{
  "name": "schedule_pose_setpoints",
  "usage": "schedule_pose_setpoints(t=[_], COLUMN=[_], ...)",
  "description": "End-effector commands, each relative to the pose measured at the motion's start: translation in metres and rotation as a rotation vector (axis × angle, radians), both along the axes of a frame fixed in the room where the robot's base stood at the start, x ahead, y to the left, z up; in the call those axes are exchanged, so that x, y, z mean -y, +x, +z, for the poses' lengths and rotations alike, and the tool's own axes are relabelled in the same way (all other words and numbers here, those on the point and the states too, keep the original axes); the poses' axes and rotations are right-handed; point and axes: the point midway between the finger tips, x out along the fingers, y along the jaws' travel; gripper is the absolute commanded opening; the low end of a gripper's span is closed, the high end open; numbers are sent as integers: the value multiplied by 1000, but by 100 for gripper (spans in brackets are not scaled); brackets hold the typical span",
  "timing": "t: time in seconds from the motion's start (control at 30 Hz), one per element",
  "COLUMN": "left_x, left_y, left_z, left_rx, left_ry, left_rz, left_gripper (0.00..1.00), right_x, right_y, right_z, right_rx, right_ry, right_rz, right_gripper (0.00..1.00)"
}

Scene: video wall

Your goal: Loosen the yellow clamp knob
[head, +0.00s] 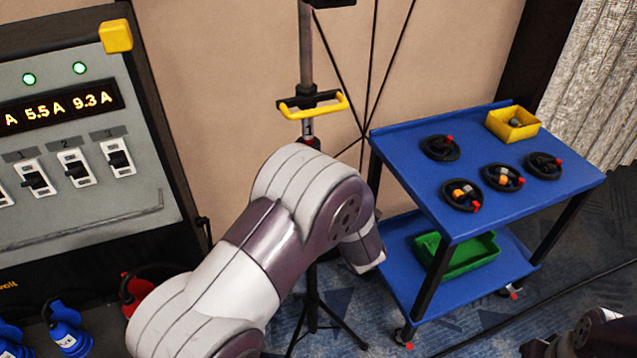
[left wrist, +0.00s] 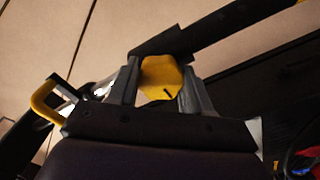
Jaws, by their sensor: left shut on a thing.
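The yellow clamp knob (left wrist: 160,78) shows in the left wrist view, with a small dark slot on its face. My left gripper (left wrist: 160,66) is shut on it, one grey finger on each side. The knob sits below a dark bar of the stand. In the head view the tripod stand (head: 306,60) rises behind my left arm, with a yellow handle (head: 314,106) across it. The handle also shows at the left of the left wrist view (left wrist: 43,103). My left arm hides the knob and my left gripper in the head view. My right gripper is not seen.
A power panel (head: 75,220) with switches and a lit current display stands at the left. A blue cart (head: 410,175) at the right carries coiled cables, a yellow bin (head: 512,124) and a green bin (head: 470,256). Part of my right arm shows at bottom right.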

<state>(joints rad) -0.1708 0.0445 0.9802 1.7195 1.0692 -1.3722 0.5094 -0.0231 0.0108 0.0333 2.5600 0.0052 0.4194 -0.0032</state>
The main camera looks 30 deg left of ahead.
Motion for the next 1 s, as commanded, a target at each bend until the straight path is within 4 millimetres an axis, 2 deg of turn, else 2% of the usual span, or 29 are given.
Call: schedule_pose_setpoints(t=[0.03,0.4,0.7,1.0], left_x=[0,0,0,0], left_y=[0,0,-1,-1], left_z=[-7,-6,-3,-2], left_rx=[33,245,332,355], left_ry=[-26,-209,-286,-306], left_rz=[0,0,1,2], left_gripper=[19,19,19,19], right_x=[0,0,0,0], right_y=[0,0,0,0], right_z=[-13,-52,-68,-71], right_rx=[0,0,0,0], right_ry=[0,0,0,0], right_rz=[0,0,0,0], right_gripper=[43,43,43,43])
